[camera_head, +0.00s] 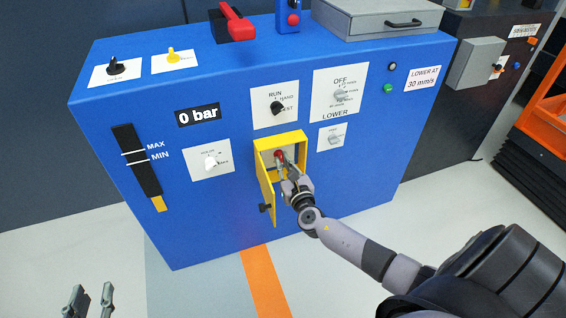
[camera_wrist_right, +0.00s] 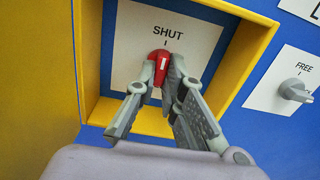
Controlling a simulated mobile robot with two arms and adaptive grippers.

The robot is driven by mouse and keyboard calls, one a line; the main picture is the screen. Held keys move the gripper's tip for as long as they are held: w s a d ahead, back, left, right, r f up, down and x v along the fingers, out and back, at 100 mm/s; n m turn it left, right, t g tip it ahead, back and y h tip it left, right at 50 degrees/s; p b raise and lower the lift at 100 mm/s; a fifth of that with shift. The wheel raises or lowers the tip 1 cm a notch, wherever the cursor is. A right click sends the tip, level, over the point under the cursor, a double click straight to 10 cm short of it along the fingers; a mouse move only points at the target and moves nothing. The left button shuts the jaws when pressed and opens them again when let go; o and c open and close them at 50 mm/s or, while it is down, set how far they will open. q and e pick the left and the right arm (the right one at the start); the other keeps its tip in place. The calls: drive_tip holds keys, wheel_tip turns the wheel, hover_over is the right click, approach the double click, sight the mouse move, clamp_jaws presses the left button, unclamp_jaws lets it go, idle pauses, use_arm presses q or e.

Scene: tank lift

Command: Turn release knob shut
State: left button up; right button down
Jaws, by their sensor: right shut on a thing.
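The red release knob (camera_wrist_right: 159,66) sits on a white plate inside a yellow box (camera_head: 293,140) on the blue cabinet's front. In the right wrist view the word SHUT stands above it, and the knob's white line points up toward the mark under that word. My right gripper (camera_wrist_right: 164,82) is shut on the knob, one finger on each side. In the head view the right gripper (camera_head: 284,170) reaches into the box, and the knob (camera_head: 278,154) shows just past its fingertips. My left gripper (camera_head: 90,300) is open and empty at the bottom left, away from the cabinet.
The box's yellow door (camera_head: 265,193) stands open at the left. The floor in front is clear.

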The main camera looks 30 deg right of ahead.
drive_tip(key=shift+f, duration=0.1)
drive_tip(key=c, duration=1.7)
unclamp_jaws()
drive_tip(key=v, duration=1.2)
drive_tip(key=shift+s, duration=0.1)
